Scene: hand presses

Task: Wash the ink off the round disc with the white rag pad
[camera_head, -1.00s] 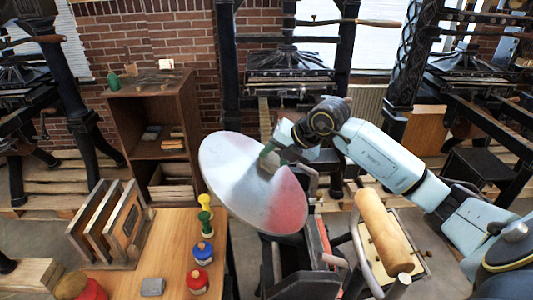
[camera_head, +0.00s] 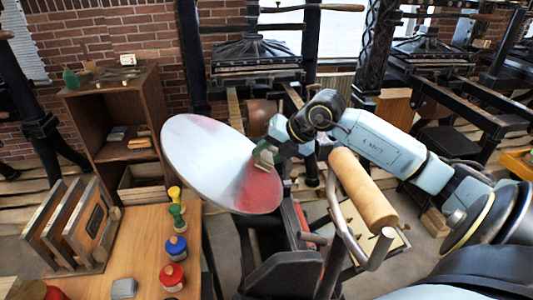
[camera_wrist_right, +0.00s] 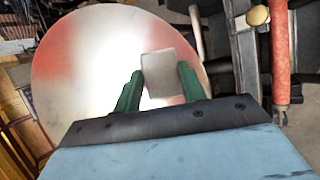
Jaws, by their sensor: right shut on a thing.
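The round disc (camera_head: 205,160) is tilted on the press, pale silver in its middle. Red ink shows along its lower right part and faintly at its top edge in the head view. In the right wrist view the disc (camera_wrist_right: 100,80) has a red patch at its left and a pinkish tint at its upper right. My right gripper (camera_head: 264,158) is over the disc's right side, by the red area. Its green fingers (camera_wrist_right: 160,88) are shut on the greyish-white rag pad (camera_wrist_right: 161,72), which lies against or just above the disc; I cannot tell which. My left gripper is out of view.
A wooden roller (camera_head: 362,190) with a metal frame stands right of the disc. A wooden table (camera_head: 140,235) at lower left holds ink pots (camera_head: 172,276), a grey block (camera_head: 123,289) and a wooden rack (camera_head: 72,228). A shelf (camera_head: 120,125) stands behind.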

